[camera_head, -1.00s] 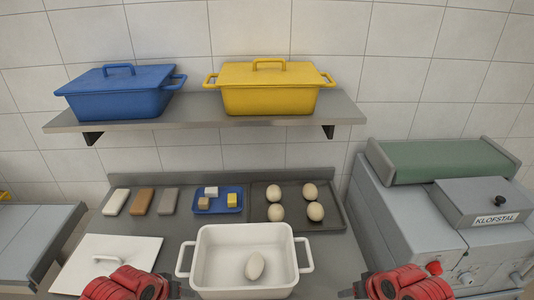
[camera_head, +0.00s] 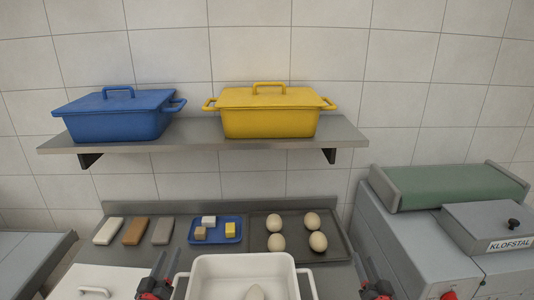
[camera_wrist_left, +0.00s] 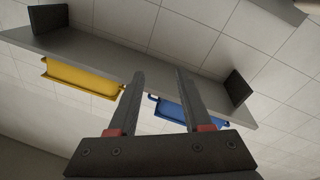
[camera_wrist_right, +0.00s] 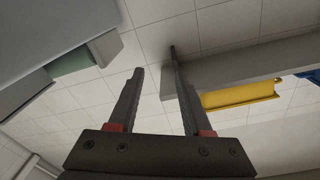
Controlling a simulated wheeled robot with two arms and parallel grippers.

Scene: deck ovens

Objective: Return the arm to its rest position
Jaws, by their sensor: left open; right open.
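My left gripper (camera_head: 158,277) is at the bottom of the head view, just left of the white dish. In the left wrist view its two fingers (camera_wrist_left: 158,85) stand apart with nothing between them. My right gripper (camera_head: 370,272) is right of the white dish, and its fingers (camera_wrist_right: 157,80) are also apart and empty in the right wrist view. Neither gripper visibly holds anything.
A shelf (camera_head: 200,138) above carries a blue lidded pot (camera_head: 118,118) and a yellow lidded pot (camera_head: 268,115). On the counter are a dark tray (camera_head: 266,218) with several eggs, a small blue tray (camera_head: 229,238) with blocks, bars (camera_head: 135,231) and a white lid (camera_head: 75,278). A grey machine (camera_head: 420,250) stands right.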

